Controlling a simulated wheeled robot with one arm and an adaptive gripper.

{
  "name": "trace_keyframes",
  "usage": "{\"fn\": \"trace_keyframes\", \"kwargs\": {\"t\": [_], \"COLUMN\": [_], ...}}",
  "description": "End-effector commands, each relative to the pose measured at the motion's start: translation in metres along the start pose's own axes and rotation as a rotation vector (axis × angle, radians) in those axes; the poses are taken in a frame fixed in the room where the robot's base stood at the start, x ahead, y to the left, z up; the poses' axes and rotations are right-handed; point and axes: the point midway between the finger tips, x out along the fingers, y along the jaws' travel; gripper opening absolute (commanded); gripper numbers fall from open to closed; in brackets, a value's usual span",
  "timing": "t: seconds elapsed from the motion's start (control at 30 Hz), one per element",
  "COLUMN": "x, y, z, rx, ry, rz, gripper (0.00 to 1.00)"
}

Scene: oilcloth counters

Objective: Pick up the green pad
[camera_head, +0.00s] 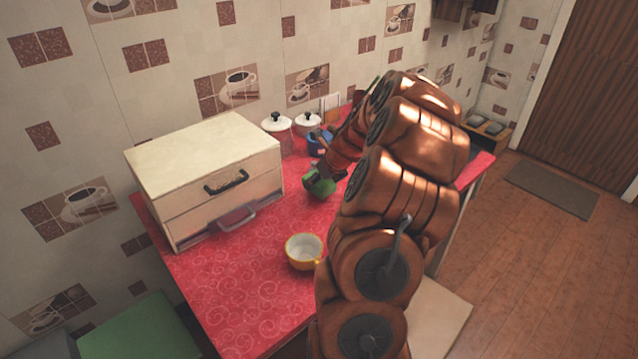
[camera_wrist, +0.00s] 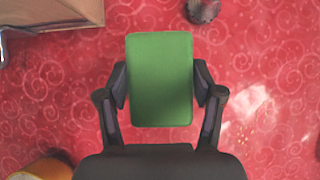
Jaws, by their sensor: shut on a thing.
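The green pad (camera_wrist: 160,80) is a flat rectangle with rounded corners in the wrist view. My gripper (camera_wrist: 160,88) has one finger against each side of it and is shut on it. In the head view the green pad (camera_head: 320,183) shows at the end of my copper-coloured arm, over the red patterned counter. My gripper (camera_head: 322,174) is there too, partly hidden by the arm. I cannot tell whether the pad is clear of the cloth.
A cream drawer box (camera_head: 205,175) stands on the counter at left. A yellow cup with a white inside (camera_head: 304,251) is nearer the front. Two white-lidded jars (camera_head: 277,124) and a blue pot (camera_head: 318,141) stand at the back. The red counter (camera_head: 225,290) is clear at front left.

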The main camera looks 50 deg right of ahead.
Motion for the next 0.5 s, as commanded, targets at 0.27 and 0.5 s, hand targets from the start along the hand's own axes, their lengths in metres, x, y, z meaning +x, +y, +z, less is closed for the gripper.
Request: {"fn": "trace_keyframes", "kwargs": {"t": [0.27, 0.5], "x": [-0.018, -0.041], "y": [0.018, 0.043], "z": [-0.023, -0.051], "rx": [0.001, 0.001], "ry": [0.000, -0.001], "rz": [-0.001, -0.003], "gripper": [0.49, 0.49]}}
